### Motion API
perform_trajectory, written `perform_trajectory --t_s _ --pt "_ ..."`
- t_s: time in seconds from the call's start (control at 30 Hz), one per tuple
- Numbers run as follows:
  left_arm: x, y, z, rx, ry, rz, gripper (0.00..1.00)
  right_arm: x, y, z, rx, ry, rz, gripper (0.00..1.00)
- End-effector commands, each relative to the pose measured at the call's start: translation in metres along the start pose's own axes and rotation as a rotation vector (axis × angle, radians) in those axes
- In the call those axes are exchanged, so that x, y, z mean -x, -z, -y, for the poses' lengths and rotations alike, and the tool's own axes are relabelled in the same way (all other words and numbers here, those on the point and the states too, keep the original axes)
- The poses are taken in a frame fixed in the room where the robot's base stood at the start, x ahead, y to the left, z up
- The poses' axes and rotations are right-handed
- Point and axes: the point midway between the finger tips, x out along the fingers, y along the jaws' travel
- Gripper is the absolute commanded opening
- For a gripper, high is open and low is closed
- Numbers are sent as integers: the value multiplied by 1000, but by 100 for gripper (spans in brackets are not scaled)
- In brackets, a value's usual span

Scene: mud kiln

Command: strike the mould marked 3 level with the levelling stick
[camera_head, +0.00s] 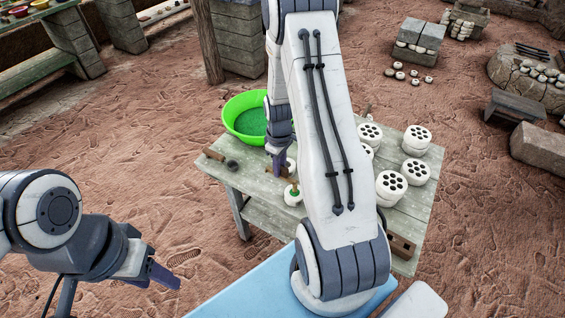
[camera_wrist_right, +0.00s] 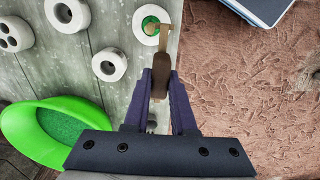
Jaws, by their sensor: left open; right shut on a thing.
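My right gripper (camera_wrist_right: 160,82) is shut on a brown stick-like tool (camera_wrist_right: 160,75), which I take to be the levelling stick. Its narrow tan end lies across the view of a white round mould (camera_wrist_right: 144,27) with green filling; whether it touches cannot be told. In the head view the right gripper (camera_head: 278,172) is above the table's left part, beside the green-filled mould (camera_head: 293,199). Two white moulds with empty centre holes (camera_wrist_right: 108,76) (camera_wrist_right: 66,24) stand nearby in the wrist view. No number is legible. My left gripper (camera_head: 165,277) is open and empty, left of the table.
A bright green basin (camera_head: 231,119) with green contents stands at the table's back left. Several white many-holed pieces (camera_head: 391,183) stand on the right of the table (camera_head: 253,185). A brown bar (camera_head: 213,154) and a dark round thing (camera_head: 232,165) lie at the left edge. My right arm hides the table's middle.

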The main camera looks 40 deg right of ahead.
Motion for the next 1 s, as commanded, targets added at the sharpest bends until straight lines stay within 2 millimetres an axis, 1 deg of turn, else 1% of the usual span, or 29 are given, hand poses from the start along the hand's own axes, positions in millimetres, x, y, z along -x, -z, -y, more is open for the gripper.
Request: perform_trajectory --t_s 0.07,0.27,0.73,1.0 --pt "0 0 0 0 0 0 50 0 -3 -5 12 0 0 0" --pt "-8 0 1 0 0 0 50 -10 -4 -6 16 0 0 0" --pt "-43 -2 3 0 0 0 50 -51 -4 -6 13 0 0 0" --pt "-54 -3 4 0 0 0 50 -68 -4 -6 12 0 0 0"
